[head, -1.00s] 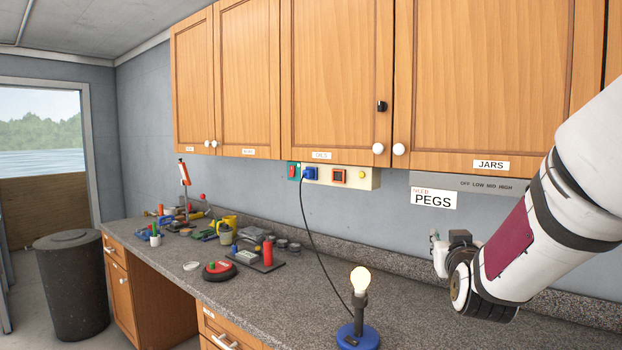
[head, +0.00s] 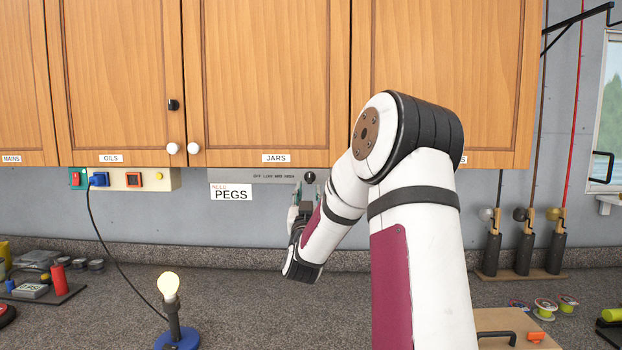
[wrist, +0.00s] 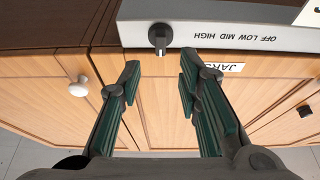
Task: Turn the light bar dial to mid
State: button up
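The light bar (head: 235,176) is a grey strip under the JARS cabinet, printed OFF LOW MID HIGH. Its dial (head: 310,177) is a small dark knob at the right of the print. In the wrist view the bar (wrist: 250,37) appears upside down, with the dial (wrist: 158,38) just beyond and between my fingertips. The dial's exact setting is too small to read. My gripper (wrist: 160,80) is open and empty, its green-lined fingers apart and not visibly touching the dial. In the head view my gripper (head: 306,196) is just below the dial, partly hidden by my arm.
Wooden cabinets (head: 265,80) with white knobs hang above the bar. A PEGS label (head: 231,193) hangs below it at the left. A switch panel (head: 125,179) is further left. A lit bulb lamp (head: 170,300) stands on the counter (head: 240,300), which is mostly clear around it.

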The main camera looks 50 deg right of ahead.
aim_at(310, 177)
jog(key=x, duration=0.6)
jog(key=shift+w+d+r+p, duration=0.1)
jog(key=shift+w+d+p, duration=0.2)
jog(key=shift+p, duration=0.1)
jog(key=shift+c, duration=0.3)
grip_shut()
